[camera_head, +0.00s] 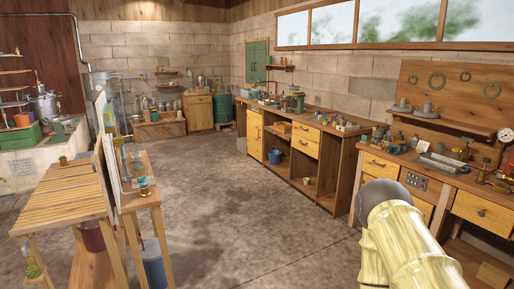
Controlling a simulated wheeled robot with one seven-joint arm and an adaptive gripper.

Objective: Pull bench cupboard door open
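A long wooden bench (340,141) runs along the right wall. At its left end a yellow cupboard door (254,138) sits below a yellow drawer front; the door looks shut, and it is small and far off. To its right are open bays and another yellow drawer (305,140). My pale yellow arm rises at the lower right, in front of the nearer bench. My gripper does not show in this view, so its state cannot be seen. The arm part that shows is well short of the cupboard door.
A nearer bench (462,180) with a sink and yellow drawer fronts stands at the right. A slatted table (62,200) and a narrow stand (150,190) are at the left. A blue bucket (275,156) sits under the long bench. The concrete floor (235,205) between is clear.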

